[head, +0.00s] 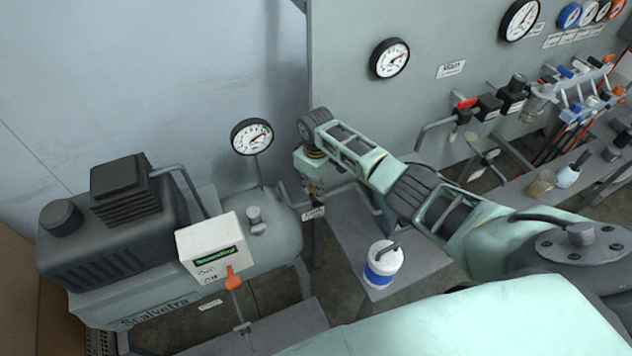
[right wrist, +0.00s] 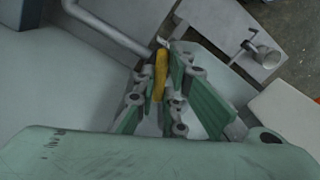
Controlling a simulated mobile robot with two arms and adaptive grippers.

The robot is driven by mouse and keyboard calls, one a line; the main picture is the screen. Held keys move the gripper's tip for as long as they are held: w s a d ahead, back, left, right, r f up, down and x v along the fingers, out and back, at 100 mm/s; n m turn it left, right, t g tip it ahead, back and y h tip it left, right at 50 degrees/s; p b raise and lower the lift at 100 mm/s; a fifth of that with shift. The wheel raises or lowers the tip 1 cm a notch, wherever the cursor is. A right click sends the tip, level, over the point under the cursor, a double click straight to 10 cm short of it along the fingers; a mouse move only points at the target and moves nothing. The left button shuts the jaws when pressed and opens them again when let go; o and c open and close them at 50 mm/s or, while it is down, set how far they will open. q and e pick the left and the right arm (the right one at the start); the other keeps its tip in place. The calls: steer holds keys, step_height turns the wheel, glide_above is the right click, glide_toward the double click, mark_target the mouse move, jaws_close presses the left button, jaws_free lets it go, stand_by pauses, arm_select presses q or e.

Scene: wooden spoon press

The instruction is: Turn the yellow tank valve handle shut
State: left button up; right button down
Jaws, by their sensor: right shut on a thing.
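The yellow tank valve handle (right wrist: 161,74) shows in the right wrist view, between the fingers of my right gripper (right wrist: 163,88). The fingers are shut on it. A grey pipe (right wrist: 108,29) runs up to the valve from the upper left. In the head view my right gripper (head: 314,188) points down at the pipe fitting on the right end of the grey tank (head: 275,240). The handle itself is hidden there behind the gripper and wrist. My left gripper is not in view.
A dial gauge (head: 252,137) stands on the tank just left of my right gripper. A control box (head: 211,248) with an orange lever and a black compressor (head: 115,215) are farther left. A white and blue canister (head: 383,264) stands on a grey bench to the right.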

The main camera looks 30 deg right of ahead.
steer(key=m+p, duration=0.2)
steer(key=m, duration=0.3)
steer(key=shift+r, duration=0.1)
steer(key=shift+w+m, duration=0.1)
steer(key=shift+m, duration=0.2)
stand_by(0.4)
steer(key=c, duration=1.8)
jaws_free()
step_height(320, 180, up, 12)
steer(key=shift+f, duration=0.1)
